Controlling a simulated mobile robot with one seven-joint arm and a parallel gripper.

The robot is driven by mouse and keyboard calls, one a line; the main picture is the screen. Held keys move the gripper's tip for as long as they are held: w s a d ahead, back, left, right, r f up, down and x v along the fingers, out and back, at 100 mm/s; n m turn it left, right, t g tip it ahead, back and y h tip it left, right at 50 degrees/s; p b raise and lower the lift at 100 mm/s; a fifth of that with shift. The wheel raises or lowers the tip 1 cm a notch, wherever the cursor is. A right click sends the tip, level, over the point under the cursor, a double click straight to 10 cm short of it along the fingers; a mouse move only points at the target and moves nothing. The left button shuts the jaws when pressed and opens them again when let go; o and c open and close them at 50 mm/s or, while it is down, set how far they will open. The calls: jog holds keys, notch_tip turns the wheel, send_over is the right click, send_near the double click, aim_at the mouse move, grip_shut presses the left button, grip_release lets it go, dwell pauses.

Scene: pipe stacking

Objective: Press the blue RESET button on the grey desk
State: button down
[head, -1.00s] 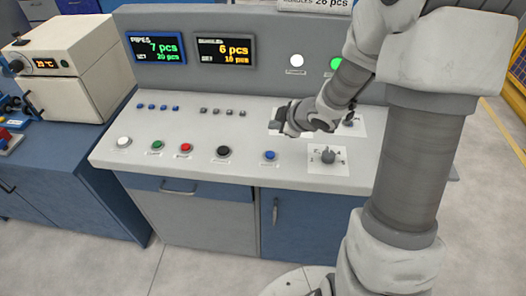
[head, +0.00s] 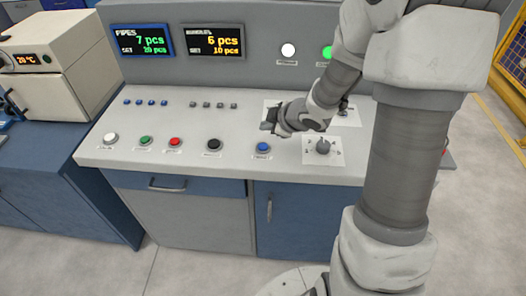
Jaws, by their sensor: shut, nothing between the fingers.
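The blue button (head: 263,147) sits on the sloping light-grey top of the desk (head: 180,124), at the right end of the front row of buttons. A small label lies in front of it, too small to read. My gripper (head: 267,126) is shut and empty. It shows just above and behind the blue button in the picture, apart from it. My arm comes in from the right and hides part of the panel behind the gripper.
White (head: 110,138), green (head: 145,141), red (head: 175,142) and black (head: 213,145) buttons line up to the left. A rotary knob (head: 322,146) on a white plate is close on the right. Two displays (head: 214,41) stand on the back panel. A beige oven (head: 60,60) is at left.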

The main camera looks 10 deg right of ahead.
aim_at(266, 148)
jog(key=shift+f+b, duration=1.8)
jog(key=shift+f, duration=0.6)
jog(key=shift+f+b, duration=0.3)
jog(key=shift+f, duration=0.1)
jog(key=shift+f+b, duration=0.3)
jog(key=shift+f, duration=0.1)
dwell(0.6)
jog(key=shift+r, duration=0.1)
jog(key=shift+r+p, duration=0.7)
jog(key=shift+p, duration=0.2)
notch_tip(266, 148, up, 5)
jog(key=p, duration=0.5)
